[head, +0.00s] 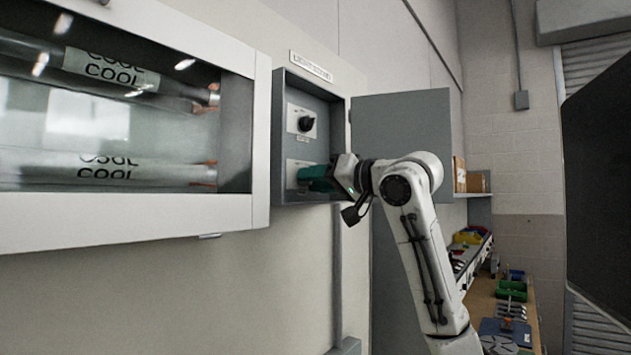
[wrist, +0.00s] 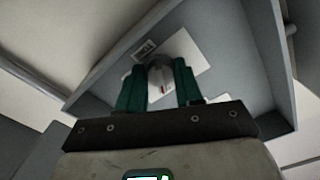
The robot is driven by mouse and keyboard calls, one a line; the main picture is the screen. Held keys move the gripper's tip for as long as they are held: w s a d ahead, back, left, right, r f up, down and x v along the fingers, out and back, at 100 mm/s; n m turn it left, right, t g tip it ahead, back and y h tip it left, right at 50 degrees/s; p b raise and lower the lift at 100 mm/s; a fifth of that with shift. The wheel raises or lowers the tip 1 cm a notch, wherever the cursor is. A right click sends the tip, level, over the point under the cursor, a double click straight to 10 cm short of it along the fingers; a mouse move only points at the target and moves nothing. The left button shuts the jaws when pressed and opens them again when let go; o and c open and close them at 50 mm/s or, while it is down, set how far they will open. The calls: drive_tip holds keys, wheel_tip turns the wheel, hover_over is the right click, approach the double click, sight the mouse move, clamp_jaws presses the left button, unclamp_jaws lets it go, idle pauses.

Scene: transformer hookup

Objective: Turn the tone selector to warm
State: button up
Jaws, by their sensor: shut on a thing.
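My gripper (head: 304,173) reaches into an open grey wall box (head: 337,106) at its lower control. In the wrist view, the green fingers of my gripper (wrist: 160,75) are closed on either side of a grey knob (wrist: 160,84) on a white plate (wrist: 186,51). A small red mark shows near the knob. A black rotary knob (head: 307,124) sits on its own white plate above my gripper and is not touched. The labels by the knobs are too small to read. In the head view my fingers hide the lower knob.
Left of the box, a glazed case (head: 258,150) holds lamp tubes marked COOL (head: 110,68). The box's grey door (head: 405,125) stands open to the right, behind my arm. A workbench (head: 483,300) with bins is farther right. A dark panel (head: 600,180) stands at the right edge.

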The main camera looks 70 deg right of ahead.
drive_tip(key=shift+n, duration=0.3)
drive_tip(key=n+b, duration=0.1)
drive_tip(key=n, duration=0.1)
drive_tip(key=n+b, duration=0.1)
drive_tip(key=n, duration=0.2)
drive_tip(key=shift+d+f+n, duration=0.15)
drive_tip(key=shift+n, duration=0.15)
drive_tip(key=n+b, duration=0.1)
drive_tip(key=n, duration=0.4)
drive_tip(key=shift+s+d+n+b, duration=0.1)
drive_tip(key=shift+d+n+b, duration=0.05)
drive_tip(key=shift+n+b, duration=0.15)
drive_tip(key=o, duration=1)
drive_tip(key=b+v, duration=0.3)
drive_tip(key=v, duration=0.7)
drive_tip(key=shift+s, duration=0.4)
